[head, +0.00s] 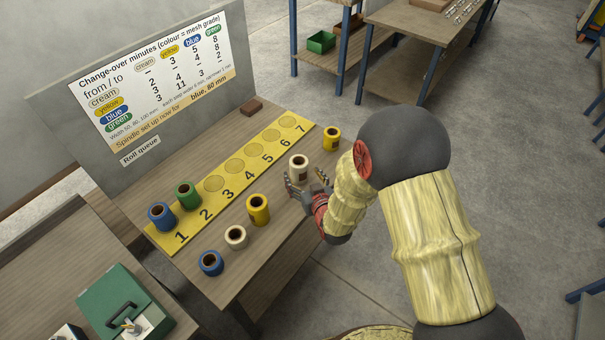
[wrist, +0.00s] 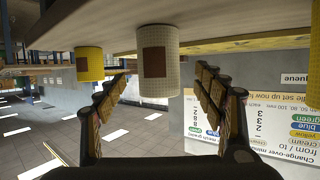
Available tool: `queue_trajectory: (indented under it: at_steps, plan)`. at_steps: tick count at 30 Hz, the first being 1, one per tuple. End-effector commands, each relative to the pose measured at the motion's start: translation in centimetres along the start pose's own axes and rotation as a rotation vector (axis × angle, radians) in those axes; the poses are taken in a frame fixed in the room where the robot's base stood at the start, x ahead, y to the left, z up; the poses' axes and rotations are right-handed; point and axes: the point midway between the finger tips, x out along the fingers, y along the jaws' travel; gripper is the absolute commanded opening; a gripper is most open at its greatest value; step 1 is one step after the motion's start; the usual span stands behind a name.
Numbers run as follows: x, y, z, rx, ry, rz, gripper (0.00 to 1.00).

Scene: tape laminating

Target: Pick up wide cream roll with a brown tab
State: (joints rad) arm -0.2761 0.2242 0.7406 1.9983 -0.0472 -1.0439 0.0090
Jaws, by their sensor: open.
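A wide cream roll with a brown tab (head: 299,168) stands upright on the table, right of the numbered yellow strip. In the wrist view, which is upside down, the cream roll (wrist: 172,70) appears straight ahead with its brown tab facing me. My gripper (head: 307,182) is open at the near side of this roll. In the wrist view my gripper (wrist: 162,76) has one finger on each side of the roll's outline, with visible gaps on both sides. I see no contact, and nothing is held.
A yellow roll (head: 332,138) stands beyond the cream one. Another yellow roll (head: 258,209), a smaller cream roll (head: 236,237) and a blue roll (head: 211,263) stand nearer. Blue (head: 161,216) and green (head: 188,194) rolls sit on strip places 1 and 2. Places 3 to 7 are bare.

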Motion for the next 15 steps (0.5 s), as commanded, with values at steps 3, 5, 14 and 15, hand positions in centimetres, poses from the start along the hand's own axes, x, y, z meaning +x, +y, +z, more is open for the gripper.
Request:
queue_trajectory:
  at_steps: [3, 5, 14, 15]
  plan:
    - [0.9, 0.0, 0.0, 0.000, 0.000, 0.000, 0.69]
    - [1.4, 0.1, 0.1, 0.000, -0.001, 0.000, 0.69]
    - [5.3, 0.2, 0.2, 0.000, 0.000, 0.000, 0.69]
    - [5.6, 0.2, 0.2, 0.000, -0.001, 0.000, 0.69]
